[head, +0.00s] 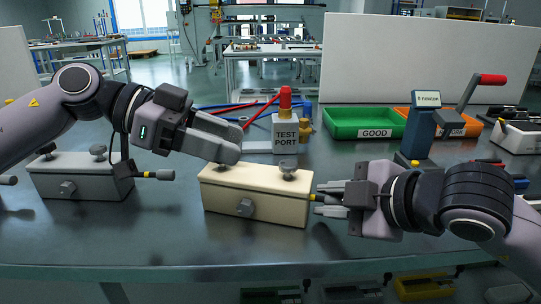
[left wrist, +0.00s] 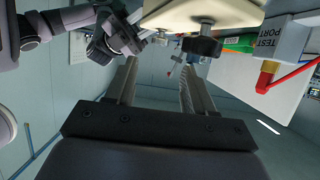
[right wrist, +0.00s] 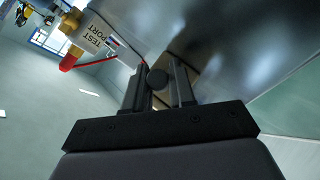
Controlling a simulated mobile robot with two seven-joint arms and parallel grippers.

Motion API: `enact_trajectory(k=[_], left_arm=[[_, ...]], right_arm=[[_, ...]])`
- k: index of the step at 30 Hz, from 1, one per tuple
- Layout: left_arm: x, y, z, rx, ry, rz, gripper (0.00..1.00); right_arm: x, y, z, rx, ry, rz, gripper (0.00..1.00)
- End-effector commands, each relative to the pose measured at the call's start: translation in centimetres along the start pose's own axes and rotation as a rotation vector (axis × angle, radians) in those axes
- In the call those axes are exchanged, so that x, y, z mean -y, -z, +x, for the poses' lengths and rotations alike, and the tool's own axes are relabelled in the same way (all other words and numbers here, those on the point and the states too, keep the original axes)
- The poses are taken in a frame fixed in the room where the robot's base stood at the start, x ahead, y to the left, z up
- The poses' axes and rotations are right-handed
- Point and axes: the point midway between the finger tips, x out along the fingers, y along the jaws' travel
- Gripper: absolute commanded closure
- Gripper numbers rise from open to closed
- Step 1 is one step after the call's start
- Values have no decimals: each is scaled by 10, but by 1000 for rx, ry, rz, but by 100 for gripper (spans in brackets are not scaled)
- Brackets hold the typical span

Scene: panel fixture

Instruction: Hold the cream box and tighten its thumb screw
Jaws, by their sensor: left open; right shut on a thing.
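The cream box (head: 250,190) sits on the dark table.
A grey box (head: 80,180) with similar knobs stands at left. Behind the cream box is the white TEST PORT block (head: 285,133) with a red cap and hoses. A green GOOD tray (head: 365,122), orange tray (head: 440,125) and blue post device (head: 422,130) stand at back right.

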Motion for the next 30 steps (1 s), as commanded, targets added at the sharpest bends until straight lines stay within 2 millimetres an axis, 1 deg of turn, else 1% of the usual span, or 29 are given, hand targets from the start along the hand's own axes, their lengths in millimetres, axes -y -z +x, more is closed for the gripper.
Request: enact_trajectory(k=[1, 3, 9, 12, 15, 23, 24, 26, 27, 28, 29, 30], left_arm=[[-1, 0, 13, 1, -5, 2, 47], [-1, 0, 27, 1, -5, 2, 47], [0, 0, 59, 2, -2, 2, 47], [0, 0, 68, 0, -1, 2, 47], [0, 0, 73, 1, 0, 2, 47], [0, 0, 74, 1, 1, 2, 47], [0, 0, 74, 1, 0, 2, 50], [0, 0, 74, 1, 0, 3, 70], [0, 0, 74, 1, 0, 3, 83], [0, 0, 74, 1, 1, 3, 92], [0, 0, 74, 1, 1, 3, 100], [0, 0, 74, 1, 1, 3, 100]], right_arm=[[0, 0, 0, 0, -1, 0, 100], [0, 0, 0, 0, -1, 0, 100], [0, 0, 0, 0, -1, 0, 100], [0, 0, 0, 0, -1, 0, 100], [0, 0, 0, 0, -1, 0, 100], [0, 0, 0, 0, -1, 0, 100], [0, 0, 0, 0, -1, 0, 100], [0, 0, 0, 0, -1, 0, 100], [0, 0, 0, 0, -1, 0, 100], [0, 0, 0, 0, -1, 0, 100], [0, 0, 0, 0, -1, 0, 100], [0, 0, 0, 0, -1, 0, 100]])
